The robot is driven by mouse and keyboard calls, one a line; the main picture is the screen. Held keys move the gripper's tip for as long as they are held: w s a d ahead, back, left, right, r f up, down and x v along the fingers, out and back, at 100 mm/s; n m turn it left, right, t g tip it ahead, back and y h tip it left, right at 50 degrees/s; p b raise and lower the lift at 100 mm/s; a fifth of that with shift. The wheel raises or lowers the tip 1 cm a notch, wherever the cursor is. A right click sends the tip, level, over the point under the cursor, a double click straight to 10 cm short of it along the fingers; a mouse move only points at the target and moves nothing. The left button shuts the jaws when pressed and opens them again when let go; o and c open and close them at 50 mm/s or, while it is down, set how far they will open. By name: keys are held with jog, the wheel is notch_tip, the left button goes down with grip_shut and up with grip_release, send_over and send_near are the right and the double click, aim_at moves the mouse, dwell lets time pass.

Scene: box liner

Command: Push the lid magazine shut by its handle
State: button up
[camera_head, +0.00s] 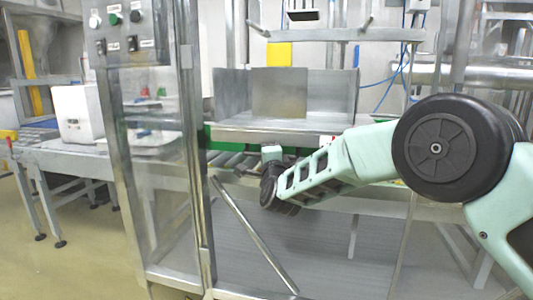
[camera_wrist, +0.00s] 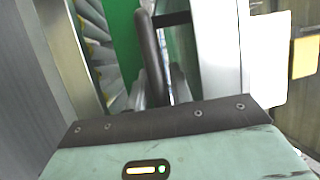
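The lid magazine (camera_head: 308,92) is a grey sheet-metal tray with upright walls above the conveyor in the head view. I cannot make out its handle there. In the wrist view a dark bar (camera_wrist: 151,55) with a curved top, probably the handle, stands upright in front of my gripper (camera_wrist: 160,90). A short black crosspiece joins it at the right. Grey metal parts lie on both sides of its lower end; I cannot tell if they are fingers or whether they touch it. In the head view my gripper (camera_head: 271,156) is low in front of the tray, its fingertips hidden.
Conveyor rollers (camera_wrist: 93,45) and a green rail (camera_wrist: 124,40) lie left of the bar in the wrist view, a white housing (camera_wrist: 218,55) right. A clear-panelled control post (camera_head: 148,130) stands left of my arm. A white box (camera_head: 77,114) sits on the left conveyor.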

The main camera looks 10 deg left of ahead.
jog(key=p+v, duration=0.2)
jog(key=v, duration=1.5)
jog(key=shift+s, duration=0.2)
jog(key=shift+f, duration=0.15)
